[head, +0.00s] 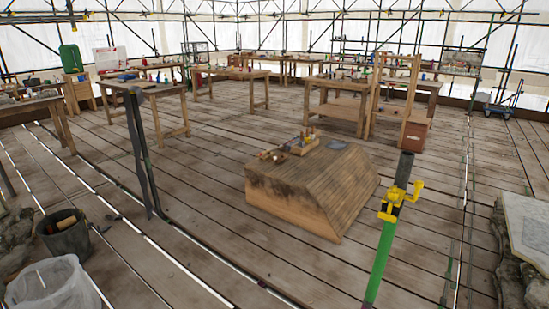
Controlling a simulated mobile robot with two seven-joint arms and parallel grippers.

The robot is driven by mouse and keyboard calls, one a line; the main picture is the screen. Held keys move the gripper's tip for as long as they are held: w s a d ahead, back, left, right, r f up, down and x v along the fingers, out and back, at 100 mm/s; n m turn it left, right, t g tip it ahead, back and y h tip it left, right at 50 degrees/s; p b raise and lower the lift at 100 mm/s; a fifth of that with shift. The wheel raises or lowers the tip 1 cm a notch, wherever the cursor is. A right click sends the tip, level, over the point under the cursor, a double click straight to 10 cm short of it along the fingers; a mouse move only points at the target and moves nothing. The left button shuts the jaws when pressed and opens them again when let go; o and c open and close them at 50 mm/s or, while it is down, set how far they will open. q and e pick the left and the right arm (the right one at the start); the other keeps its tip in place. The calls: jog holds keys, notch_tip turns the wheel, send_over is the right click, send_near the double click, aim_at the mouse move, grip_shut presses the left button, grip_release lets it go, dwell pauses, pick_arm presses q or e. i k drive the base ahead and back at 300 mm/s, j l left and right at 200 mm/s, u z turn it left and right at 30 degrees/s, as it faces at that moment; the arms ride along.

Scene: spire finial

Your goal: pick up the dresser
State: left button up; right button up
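I cannot pick out the dresser for certain. A wooden block with sloped sides (335,190) stands on the plank floor in the middle of the head view. On its top is a small wooden tray (304,147) holding several small tools, too small to tell apart. Small brown and dark items (271,155) lie beside the tray at the left, and a flat grey piece (337,145) lies to its right. Neither of my grippers is in view.
A green pole with a yellow clamp (388,208) stands right of the block. Dark upright poles (140,150) stand left. A bucket (65,235) and a clear bag (50,285) are front left. Workbenches (150,92) line the back. Planks left of the block are clear.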

aim_at(263, 156)
jog(key=i+u, duration=0.25)
jog(key=i, duration=0.7)
jog(key=i+l+u, duration=0.2)
jog(key=i, duration=1.45)
jog(key=i+j+z, duration=0.1)
jog(key=i, duration=0.6)
jog(key=i+z, duration=0.15)
jog(key=i, duration=0.55)
jog(key=i+j+z, duration=0.1)
jog(key=i, duration=0.55)
jog(key=i+z, duration=0.45)
jog(key=i+j+z, duration=0.15)
jog(key=i+z, duration=0.3)
jog(key=i+j+z, duration=0.4)
jog(key=l, duration=0.1)
